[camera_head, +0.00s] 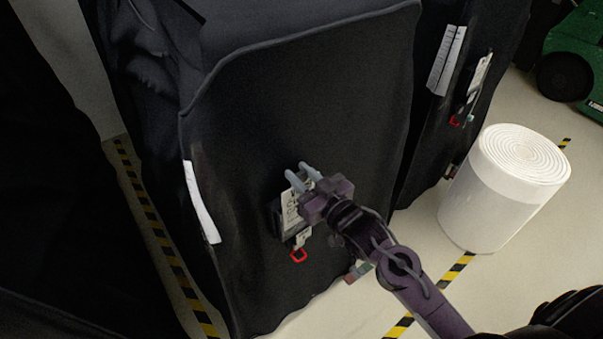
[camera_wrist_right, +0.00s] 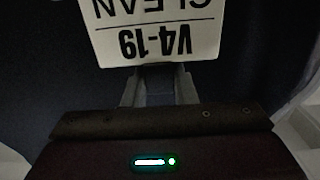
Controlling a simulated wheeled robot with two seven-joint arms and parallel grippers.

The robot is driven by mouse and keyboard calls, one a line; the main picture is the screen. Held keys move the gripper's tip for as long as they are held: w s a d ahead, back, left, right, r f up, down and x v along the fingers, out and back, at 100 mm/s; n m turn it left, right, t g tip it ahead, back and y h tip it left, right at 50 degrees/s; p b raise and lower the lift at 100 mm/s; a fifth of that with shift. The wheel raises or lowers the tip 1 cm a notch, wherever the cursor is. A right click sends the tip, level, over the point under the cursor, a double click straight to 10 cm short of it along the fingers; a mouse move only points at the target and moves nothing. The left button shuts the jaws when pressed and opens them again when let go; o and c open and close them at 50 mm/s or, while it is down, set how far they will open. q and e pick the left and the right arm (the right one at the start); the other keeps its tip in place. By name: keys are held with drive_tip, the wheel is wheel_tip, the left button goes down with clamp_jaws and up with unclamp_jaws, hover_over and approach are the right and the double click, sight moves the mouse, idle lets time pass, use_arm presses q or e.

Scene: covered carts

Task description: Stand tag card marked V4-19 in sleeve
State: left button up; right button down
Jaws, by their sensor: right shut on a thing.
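A white tag card (camera_wrist_right: 157,38) reads V4-19 and CLEAN, upside down in the right wrist view. In the head view the card (camera_head: 290,208) shows at the front of a black covered cart (camera_head: 300,110). My right gripper (camera_head: 304,177) is shut on the card; in the wrist view its fingers (camera_wrist_right: 159,88) meet the card's edge. A dark sleeve (camera_head: 277,220) on the cover is beside the card's lower part. Whether the card is inside the sleeve I cannot tell. A red loop (camera_head: 298,256) hangs below. My left gripper is not in view.
A second covered cart (camera_head: 437,120) with its own tag stands to the right. A large white roll (camera_head: 500,190) stands on the floor beside it. Yellow-black tape (camera_head: 160,235) marks the floor. A green machine (camera_head: 575,50) is at the top right.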

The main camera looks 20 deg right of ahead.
drive_tip(key=shift+f, duration=0.25)
drive_tip(key=c, duration=1.1)
unclamp_jaws()
drive_tip(key=shift+s, duration=0.1)
drive_tip(key=shift+s+d+f+b, duration=0.15)
drive_tip(key=shift+s+b, duration=0.15)
drive_tip(key=shift+s, duration=0.05)
drive_tip(key=b+v, duration=0.1)
drive_tip(key=v, duration=0.6)
drive_tip(key=shift+b, duration=0.4)
